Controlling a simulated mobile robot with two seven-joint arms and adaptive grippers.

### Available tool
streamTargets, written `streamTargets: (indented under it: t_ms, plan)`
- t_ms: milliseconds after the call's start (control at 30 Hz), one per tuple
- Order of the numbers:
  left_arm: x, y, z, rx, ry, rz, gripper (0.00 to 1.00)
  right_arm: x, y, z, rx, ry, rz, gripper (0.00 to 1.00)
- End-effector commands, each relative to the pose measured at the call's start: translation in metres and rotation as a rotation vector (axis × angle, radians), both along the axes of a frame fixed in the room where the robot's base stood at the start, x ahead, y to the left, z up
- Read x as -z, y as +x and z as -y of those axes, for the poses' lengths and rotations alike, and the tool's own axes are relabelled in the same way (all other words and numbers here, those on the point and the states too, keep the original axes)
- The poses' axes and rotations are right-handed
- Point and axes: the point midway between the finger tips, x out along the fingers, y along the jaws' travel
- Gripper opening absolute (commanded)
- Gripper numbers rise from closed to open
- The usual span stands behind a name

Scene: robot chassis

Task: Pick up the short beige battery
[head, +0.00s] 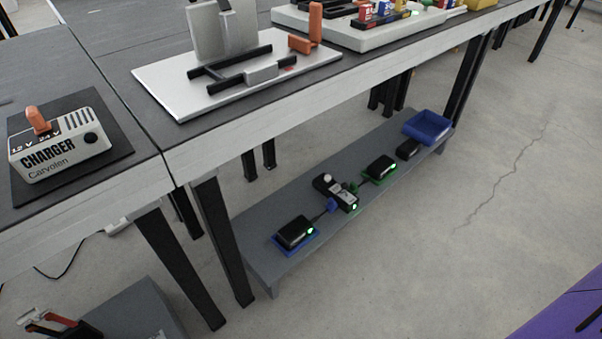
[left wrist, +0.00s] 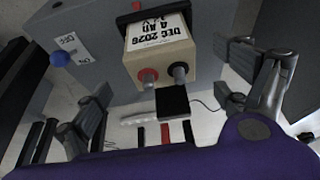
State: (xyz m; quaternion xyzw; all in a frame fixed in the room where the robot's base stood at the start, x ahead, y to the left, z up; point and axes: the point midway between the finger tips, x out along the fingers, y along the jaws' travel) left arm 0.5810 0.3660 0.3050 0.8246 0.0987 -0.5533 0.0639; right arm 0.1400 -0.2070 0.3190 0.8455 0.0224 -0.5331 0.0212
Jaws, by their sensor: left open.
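A short beige battery (left wrist: 160,52) shows in the left wrist view, at top centre. Its label is upside down in the picture, and a red terminal and a black terminal face the camera. Neither gripper is clear in the head view, and the battery is not identifiable there.
Black devices (head: 295,232) and a blue bin (head: 428,126) sit on a low shelf (head: 262,258). A grey box (head: 135,312) stands on the floor.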

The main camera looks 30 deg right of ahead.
Motion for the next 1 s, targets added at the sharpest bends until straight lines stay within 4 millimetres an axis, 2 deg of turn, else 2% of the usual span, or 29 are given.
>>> streamTargets:
  t_ms: [133, 367, 600, 867, 1000]
  plan:
    - [0.019, 0.006, -0.001, -0.005, -0.001, -0.001, 0.92, 0.012, 0.002, 0.000, -0.010, -0.001, -0.005, 0.19]
    - [0.037, 0.013, -0.003, -0.001, 0.000, 0.000, 0.92, 0.024, 0.001, 0.001, -0.022, -0.004, -0.016, 0.19]
    - [0.069, 0.026, -0.006, 0.000, -0.001, 0.000, 0.92, 0.047, 0.000, 0.003, -0.044, -0.008, -0.036, 0.19]
    - [0.069, 0.028, -0.006, -0.001, -0.001, 0.003, 0.92, 0.046, -0.007, 0.005, -0.046, -0.012, -0.051, 0.19]
    - [0.069, 0.028, -0.006, 0.000, 0.000, 0.003, 0.75, 0.046, -0.007, 0.005, -0.045, -0.012, -0.051, 0.19]
